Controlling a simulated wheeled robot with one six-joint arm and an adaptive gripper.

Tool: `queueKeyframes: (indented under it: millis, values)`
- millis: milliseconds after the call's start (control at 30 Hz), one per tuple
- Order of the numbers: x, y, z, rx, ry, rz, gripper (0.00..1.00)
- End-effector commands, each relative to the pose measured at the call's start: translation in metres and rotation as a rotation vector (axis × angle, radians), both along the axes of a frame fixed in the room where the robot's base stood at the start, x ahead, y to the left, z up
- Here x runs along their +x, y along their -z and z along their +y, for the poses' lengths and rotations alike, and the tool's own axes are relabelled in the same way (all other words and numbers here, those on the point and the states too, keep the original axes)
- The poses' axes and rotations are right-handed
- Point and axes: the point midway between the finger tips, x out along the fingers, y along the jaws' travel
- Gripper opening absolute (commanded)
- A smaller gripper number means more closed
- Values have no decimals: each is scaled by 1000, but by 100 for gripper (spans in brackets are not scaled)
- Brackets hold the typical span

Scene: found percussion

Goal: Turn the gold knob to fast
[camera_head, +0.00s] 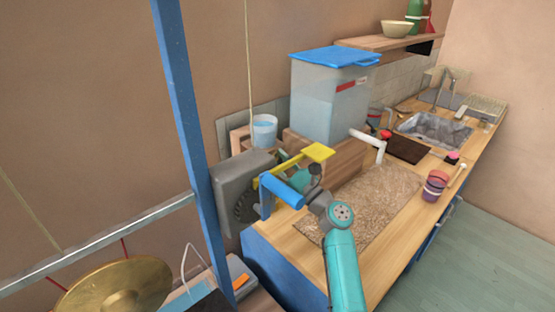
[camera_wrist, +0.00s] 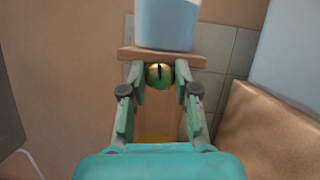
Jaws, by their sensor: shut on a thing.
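The gold knob (camera_wrist: 159,76) shows in the wrist view as a small round greenish-gold knob with a dark, nearly upright line on its face. It sits on the front of a wooden block below a pale blue container. My gripper (camera_wrist: 160,72) has its two teal fingers on either side of the knob, shut on it. In the head view my gripper (camera_head: 304,174) reaches in between the yellow and blue parts and the wooden stand; the knob is hidden there. No "fast" marking can be read in either view.
A grey machine (camera_head: 232,180) with a dark wheel stands left of my gripper. A clear tank with a blue lid (camera_head: 335,58) stands behind it. The blue-watered cup (camera_head: 264,128) sits above the wooden stand. A brass gong (camera_head: 118,290) hangs at lower left.

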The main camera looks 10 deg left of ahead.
Motion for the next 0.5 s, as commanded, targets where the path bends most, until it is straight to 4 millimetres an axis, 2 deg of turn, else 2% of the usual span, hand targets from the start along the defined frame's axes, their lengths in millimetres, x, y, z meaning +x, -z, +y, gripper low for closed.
queueKeyframes:
  millis: [233,500]
  values:
    - [1,-1,-1,-133,1,-172,0]
    - [0,-1,0,-166,-1,-215,0]
